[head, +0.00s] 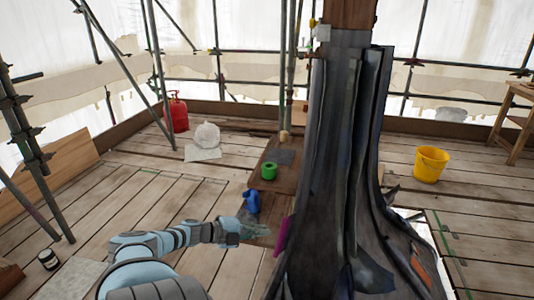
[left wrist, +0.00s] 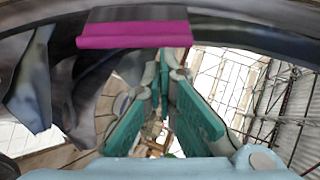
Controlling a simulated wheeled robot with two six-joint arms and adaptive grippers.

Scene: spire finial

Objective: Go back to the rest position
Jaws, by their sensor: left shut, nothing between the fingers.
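My left arm reaches in from the bottom left of the head view. Its left gripper (head: 255,231) is at the lower middle, shut and empty, close to the left side of the dark spire (head: 335,150). In the left wrist view the teal fingers of the gripper (left wrist: 168,70) converge toward their tips with nothing held. A magenta piece (head: 282,237) shows on the spire's left edge, just right of the gripper. It also shows as a magenta strip in the left wrist view (left wrist: 135,34). My right gripper is not in view.
A plank (head: 256,190) behind the gripper bears a blue object (head: 251,202) and a green roll (head: 268,171). A yellow bucket (head: 430,164) stands right, a red gas bottle (head: 176,113) back left. Scaffold poles (head: 155,70) surround the deck. Left floorboards (head: 130,205) are mostly clear.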

